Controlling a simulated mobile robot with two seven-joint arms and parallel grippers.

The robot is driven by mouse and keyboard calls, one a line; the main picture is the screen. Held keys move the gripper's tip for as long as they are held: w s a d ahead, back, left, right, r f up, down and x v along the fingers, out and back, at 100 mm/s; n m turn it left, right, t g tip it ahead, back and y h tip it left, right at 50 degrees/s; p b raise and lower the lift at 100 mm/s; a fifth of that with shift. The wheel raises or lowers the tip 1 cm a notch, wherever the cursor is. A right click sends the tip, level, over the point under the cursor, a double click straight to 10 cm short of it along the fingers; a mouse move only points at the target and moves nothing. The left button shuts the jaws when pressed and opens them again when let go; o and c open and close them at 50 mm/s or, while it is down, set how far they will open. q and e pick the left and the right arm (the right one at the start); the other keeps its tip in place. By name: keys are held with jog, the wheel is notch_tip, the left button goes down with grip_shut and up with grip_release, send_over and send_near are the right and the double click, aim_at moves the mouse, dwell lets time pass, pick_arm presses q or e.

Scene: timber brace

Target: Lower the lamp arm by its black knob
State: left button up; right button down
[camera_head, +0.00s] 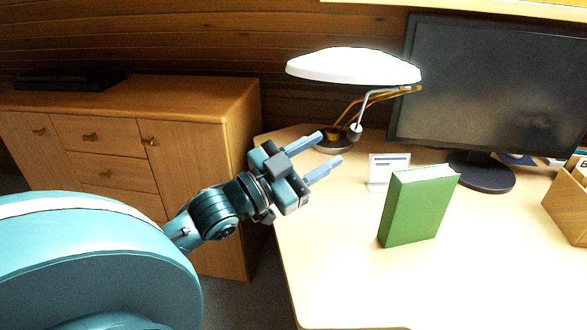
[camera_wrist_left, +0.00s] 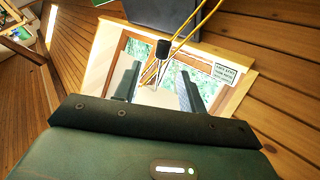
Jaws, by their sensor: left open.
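The desk lamp has a wide white shade (camera_head: 352,66) and a thin jointed arm (camera_head: 378,98) with orange and pale rods. A small black knob (camera_head: 355,132) sits at the lower end of the pale rod, above the dark round base. My left gripper (camera_head: 331,149) is open and empty, pointing at the lamp, with its fingertips just left of the knob in the head view. In the left wrist view the black knob (camera_wrist_left: 162,48) shows ahead of and between the two spread fingers (camera_wrist_left: 158,72), apart from both. My right gripper is not in view.
A green book (camera_head: 415,207) stands upright on the desk (camera_head: 340,270), with a small white card stand (camera_head: 378,178) behind it. A dark monitor (camera_head: 480,90) stands right of the lamp. A wooden cabinet (camera_head: 190,100) is at left. The desk's front is clear.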

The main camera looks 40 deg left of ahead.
pick_arm(q)
jog(key=shift+v, duration=2.55)
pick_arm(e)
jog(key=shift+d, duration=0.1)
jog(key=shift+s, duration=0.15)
